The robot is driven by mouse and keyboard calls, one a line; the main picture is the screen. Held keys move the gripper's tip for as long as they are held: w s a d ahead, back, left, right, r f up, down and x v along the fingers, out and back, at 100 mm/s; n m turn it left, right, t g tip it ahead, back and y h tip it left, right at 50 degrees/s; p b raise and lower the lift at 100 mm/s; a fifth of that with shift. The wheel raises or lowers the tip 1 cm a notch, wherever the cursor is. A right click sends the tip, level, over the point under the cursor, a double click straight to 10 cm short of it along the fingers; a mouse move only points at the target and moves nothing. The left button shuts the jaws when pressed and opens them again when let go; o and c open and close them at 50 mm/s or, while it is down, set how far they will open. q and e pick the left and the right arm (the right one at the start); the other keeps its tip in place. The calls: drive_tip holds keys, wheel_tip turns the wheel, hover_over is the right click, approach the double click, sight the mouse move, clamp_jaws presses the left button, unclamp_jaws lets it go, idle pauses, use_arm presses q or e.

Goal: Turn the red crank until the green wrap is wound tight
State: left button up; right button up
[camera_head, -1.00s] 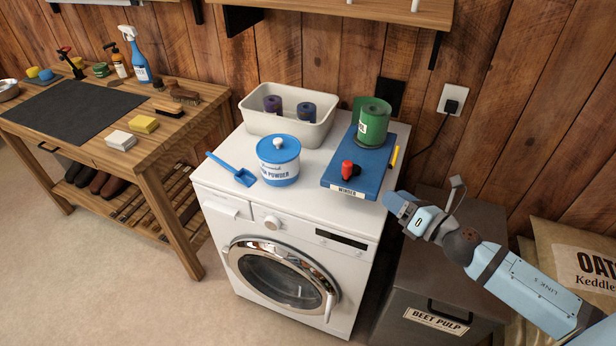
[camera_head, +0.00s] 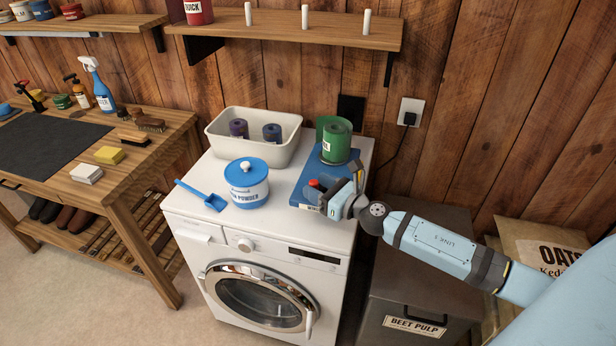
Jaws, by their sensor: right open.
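The green wrap (camera_head: 335,143) stands as an upright roll at the back of the blue winder (camera_head: 309,176) on top of the washing machine. A loose green flap shows at its left side. The red crank (camera_head: 316,184) is at the winder's front, and only its red knob shows clearly. My right gripper (camera_head: 318,197) is open at the front of the winder, close to the red knob. I cannot tell whether the fingers touch the crank. My left gripper is not in view.
A wall shelf (camera_head: 290,37) hangs above. A beet pulp bin (camera_head: 420,250) stands to the right.

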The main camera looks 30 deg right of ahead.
sight(310, 182)
drive_tip(key=shift+x, duration=1.7)
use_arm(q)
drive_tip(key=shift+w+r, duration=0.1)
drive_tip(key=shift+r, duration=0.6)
use_arm(e)
drive_tip(key=c, duration=0.9)
use_arm(q)
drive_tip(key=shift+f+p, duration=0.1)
drive_tip(key=shift+p, duration=0.2)
use_arm(e)
drive_tip(key=shift+c, duration=0.2)
drive_tip(key=shift+r, duration=0.1)
